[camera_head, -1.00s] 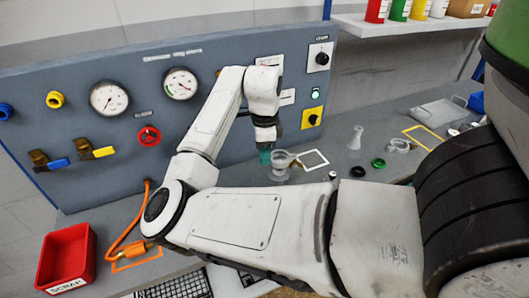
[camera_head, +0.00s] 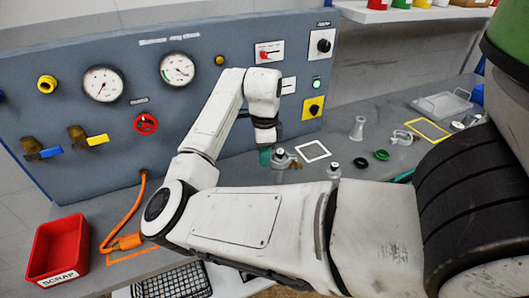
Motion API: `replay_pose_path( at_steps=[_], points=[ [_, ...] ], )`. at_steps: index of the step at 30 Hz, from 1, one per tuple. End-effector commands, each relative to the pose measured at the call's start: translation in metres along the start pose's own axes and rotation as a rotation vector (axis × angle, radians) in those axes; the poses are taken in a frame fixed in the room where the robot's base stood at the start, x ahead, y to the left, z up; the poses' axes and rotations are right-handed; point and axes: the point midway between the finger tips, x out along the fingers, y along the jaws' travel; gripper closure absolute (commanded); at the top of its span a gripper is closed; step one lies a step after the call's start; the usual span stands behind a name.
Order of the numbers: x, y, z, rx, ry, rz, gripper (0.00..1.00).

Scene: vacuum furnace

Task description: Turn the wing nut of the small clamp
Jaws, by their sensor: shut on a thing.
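The small clamp (camera_head: 282,159) is a small grey metal piece on the bench, in front of the control panel, near the middle of the head view. My gripper (camera_head: 265,157) has teal fingertips and points down at the clamp's left side. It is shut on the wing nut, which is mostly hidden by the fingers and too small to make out. A small brownish part (camera_head: 297,165) shows at the clamp's right. My forearm hides the bench just below.
The blue-grey panel (camera_head: 200,110) with gauges and valves stands behind my arm. A white square frame (camera_head: 312,151), a clear flask (camera_head: 357,129), black and green rings and another clamp (camera_head: 402,137) lie to the right. A red scrap bin (camera_head: 60,250) is at lower left.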

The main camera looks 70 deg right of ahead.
Motion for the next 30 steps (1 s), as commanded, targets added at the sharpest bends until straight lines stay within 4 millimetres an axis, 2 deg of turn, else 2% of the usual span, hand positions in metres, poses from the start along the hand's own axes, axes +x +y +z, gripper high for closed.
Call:
replay_pose_path(
  at_steps=[18,19,27,30],
  points=[
    [0.0034,0.0001,-0.0003,0.0,0.001,0.0,1.0],
    [0.0034,0.0001,-0.0003,0.001,0.001,0.0,0.8],
    [0.0034,0.0001,-0.0003,0.001,0.001,0.0,0.54],
    [0.0034,0.0001,-0.0003,0.001,0.001,0.0,0.52]
  ],
)
